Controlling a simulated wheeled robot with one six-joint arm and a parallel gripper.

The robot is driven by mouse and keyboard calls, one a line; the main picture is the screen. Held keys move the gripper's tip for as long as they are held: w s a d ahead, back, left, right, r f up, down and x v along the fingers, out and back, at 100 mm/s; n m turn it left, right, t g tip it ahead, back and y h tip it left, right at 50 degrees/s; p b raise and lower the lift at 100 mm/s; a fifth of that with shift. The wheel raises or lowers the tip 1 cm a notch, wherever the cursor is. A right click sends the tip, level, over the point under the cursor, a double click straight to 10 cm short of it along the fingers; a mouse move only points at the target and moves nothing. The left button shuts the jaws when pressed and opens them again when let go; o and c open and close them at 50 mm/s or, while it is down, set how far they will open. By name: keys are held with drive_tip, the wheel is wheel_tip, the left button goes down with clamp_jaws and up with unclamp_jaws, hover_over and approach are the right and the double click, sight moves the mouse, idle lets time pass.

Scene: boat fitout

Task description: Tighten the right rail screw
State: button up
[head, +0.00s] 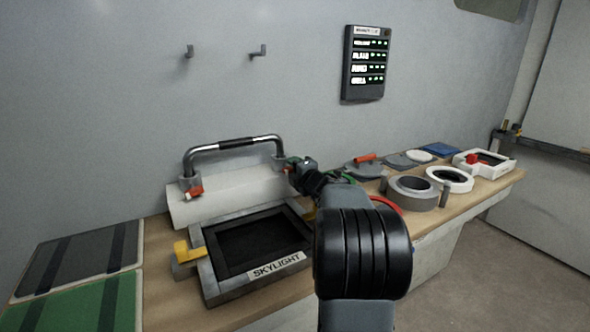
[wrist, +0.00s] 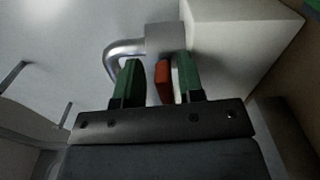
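The chrome rail (head: 235,144) with a black middle grip stands on a white block behind the skylight frame. Its left end has a red-tipped screw (head: 194,193). At its right end, my gripper (head: 295,168) reaches in and hides most of the fitting. In the wrist view, the red right rail screw handle (wrist: 163,80) sits between the two green fingers of my gripper (wrist: 158,75). A gap shows between the left finger and the red handle; the right finger is closer, and I cannot tell if it touches. The grey rail foot (wrist: 165,38) is just beyond the fingertips.
The skylight frame (head: 208,284) with yellow latches is in front of the rail. Green and dark panels (head: 75,305) lie at left. Round fittings (head: 412,193) and a white hatch (head: 484,164) crowd the bench at right. A display panel (head: 366,64) hangs on the wall.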

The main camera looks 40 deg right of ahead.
drive_tip(key=shift+f, duration=0.35)
